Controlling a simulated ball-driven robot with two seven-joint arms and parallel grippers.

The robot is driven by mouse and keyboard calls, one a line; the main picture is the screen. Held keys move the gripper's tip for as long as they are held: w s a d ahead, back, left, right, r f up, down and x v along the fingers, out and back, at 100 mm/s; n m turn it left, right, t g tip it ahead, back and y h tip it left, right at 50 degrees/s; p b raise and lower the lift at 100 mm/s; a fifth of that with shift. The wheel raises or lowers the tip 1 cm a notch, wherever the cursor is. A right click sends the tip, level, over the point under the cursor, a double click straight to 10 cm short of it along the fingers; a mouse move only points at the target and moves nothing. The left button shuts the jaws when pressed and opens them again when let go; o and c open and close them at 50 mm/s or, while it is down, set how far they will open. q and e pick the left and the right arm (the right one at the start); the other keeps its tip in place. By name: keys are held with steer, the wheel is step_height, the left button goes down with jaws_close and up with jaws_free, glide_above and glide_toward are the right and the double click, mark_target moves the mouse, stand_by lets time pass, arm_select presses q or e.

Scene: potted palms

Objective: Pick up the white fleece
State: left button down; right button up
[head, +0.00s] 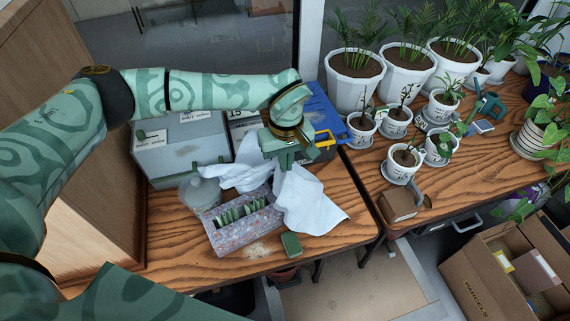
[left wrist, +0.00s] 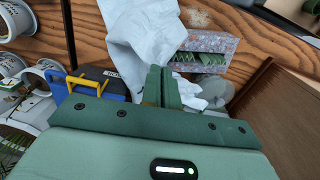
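The white fleece (head: 312,202) is a crumpled cloth in the middle of the head view. It drapes over a speckled planter box and onto the wooden table, with another fold (head: 247,168) to the left. It also shows in the left wrist view (left wrist: 138,30), running up to the fingertips. My left gripper (head: 286,160) points down at the fleece between these folds. In the left wrist view its fingers (left wrist: 161,72) are close together with cloth at their tips, and it looks shut on the fleece. The cloth between the fingers is mostly hidden. My right gripper is not in view.
The speckled box (head: 240,228) holds small green plants. A small green block (head: 291,244) lies in front. Potted plants (head: 355,80) fill the right side.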

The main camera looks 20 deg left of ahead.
arm_select(q)
step_height(320, 180, up, 18)
steer(key=p, duration=1.3)
steer(key=shift+f, duration=0.2)
steer(key=shift+w, duration=0.15)
